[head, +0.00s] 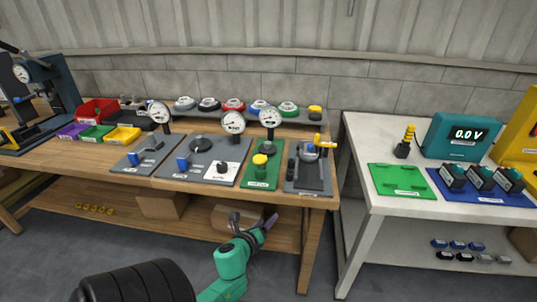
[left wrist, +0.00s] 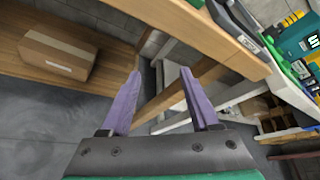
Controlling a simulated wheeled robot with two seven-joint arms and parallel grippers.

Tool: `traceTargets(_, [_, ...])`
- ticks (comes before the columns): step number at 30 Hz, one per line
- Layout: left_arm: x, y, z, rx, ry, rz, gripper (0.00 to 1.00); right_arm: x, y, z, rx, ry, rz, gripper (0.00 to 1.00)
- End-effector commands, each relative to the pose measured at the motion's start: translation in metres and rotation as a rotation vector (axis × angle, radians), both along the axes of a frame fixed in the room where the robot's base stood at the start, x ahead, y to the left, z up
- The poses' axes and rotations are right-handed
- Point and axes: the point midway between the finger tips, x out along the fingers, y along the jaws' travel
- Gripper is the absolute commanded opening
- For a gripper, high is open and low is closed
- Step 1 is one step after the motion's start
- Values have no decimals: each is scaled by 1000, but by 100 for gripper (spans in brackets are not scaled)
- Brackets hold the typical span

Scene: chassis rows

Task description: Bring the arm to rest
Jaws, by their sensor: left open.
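My left gripper (head: 270,222) is in front of the wooden workbench (head: 75,152), below its top and near its right front leg. In the left wrist view its two purple fingers (left wrist: 160,105) stand apart with nothing between them. My left arm is green and comes up from the bottom of the head view. The right gripper does not show in either view.
The bench holds gauges, plates and coloured bins (head: 122,135). A cardboard box (left wrist: 58,52) lies on its lower shelf. A white table (head: 375,205) with a teal meter (head: 458,136) stands to the right. Grey floor lies open in front.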

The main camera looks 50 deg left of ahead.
Motion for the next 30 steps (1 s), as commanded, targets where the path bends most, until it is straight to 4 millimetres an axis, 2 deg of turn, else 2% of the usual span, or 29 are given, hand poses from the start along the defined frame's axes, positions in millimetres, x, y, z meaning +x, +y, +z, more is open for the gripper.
traceTargets(8, [0, 0, 0, 1, 0, 0, 62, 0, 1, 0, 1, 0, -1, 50])
traceTargets(10, [-2, -1, -7, -28, 6, 10, 62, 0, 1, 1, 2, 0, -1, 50])
traceTargets(11, [-3, -1, -15, -60, 13, 21, 62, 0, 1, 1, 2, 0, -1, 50])
traceTargets(14, [-19, -10, -67, -272, 62, 111, 62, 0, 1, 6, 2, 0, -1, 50])
traceTargets(17, [-53, -30, -146, -595, 138, 293, 62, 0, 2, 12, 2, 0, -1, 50])
traceTargets(18, [-72, -42, -178, -725, 172, 387, 62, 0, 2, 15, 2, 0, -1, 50])
traceTargets(20, [-105, -61, -221, -904, 221, 544, 62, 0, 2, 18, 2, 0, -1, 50])
traceTargets(21, [-129, -75, -247, -1011, 251, 662, 62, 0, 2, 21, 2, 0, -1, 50])
traceTargets(23, [-170, -96, -281, -1151, 291, 857, 62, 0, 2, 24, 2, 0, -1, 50])
traceTargets(24, [-197, -109, -299, -1226, 311, 992, 62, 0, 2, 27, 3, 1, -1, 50])
traceTargets(27, [-260, -133, -329, -1340, 330, 1299, 62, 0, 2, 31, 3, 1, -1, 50])
traceTargets(30, [-299, -144, -341, -1379, 318, 1496, 62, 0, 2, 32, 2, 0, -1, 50])
